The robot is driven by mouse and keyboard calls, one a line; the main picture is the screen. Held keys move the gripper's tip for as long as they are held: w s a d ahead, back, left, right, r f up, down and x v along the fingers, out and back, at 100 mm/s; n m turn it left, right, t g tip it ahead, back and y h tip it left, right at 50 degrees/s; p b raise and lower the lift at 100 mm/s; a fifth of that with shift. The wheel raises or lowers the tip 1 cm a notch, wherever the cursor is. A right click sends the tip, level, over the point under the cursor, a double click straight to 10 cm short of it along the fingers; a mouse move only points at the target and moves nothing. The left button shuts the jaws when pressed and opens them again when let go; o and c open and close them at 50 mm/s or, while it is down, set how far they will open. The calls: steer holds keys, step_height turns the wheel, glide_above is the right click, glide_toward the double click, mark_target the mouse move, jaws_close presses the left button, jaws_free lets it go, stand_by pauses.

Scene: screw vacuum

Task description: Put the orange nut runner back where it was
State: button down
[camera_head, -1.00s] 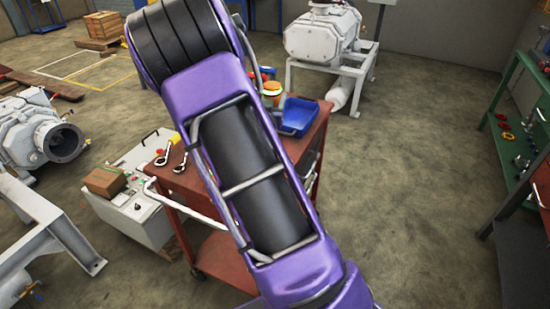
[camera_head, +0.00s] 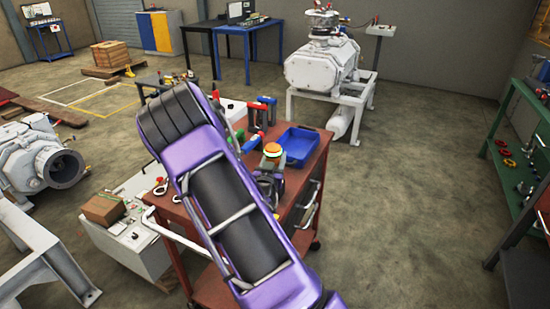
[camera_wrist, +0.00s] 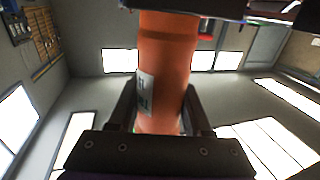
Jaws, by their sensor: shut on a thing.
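My gripper (camera_wrist: 160,105) is shut on the orange nut runner (camera_wrist: 166,55), with one dark finger on each side of its orange barrel. A small white label with green marks shows on the barrel. Its upper end runs out of the wrist view.
A blue tray (camera_head: 298,146) is on the cart, right of the orange piece. Tools with red and blue parts (camera_head: 264,110) stand at the cart's back. Eyebolts (camera_head: 161,187) lie at its left. A white cabinet with a box (camera_head: 103,208) is left.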

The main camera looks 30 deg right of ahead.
steer(key=shift+f+b, duration=0.55)
steer(key=shift+b, duration=0.35)
steer(key=shift+c, duration=1.7)
jaws_free()
steer(key=r+v, duration=0.1)
steer(key=v, duration=1.1)
steer(key=shift+r+p, duration=0.15)
steer(key=shift+p, duration=0.3)
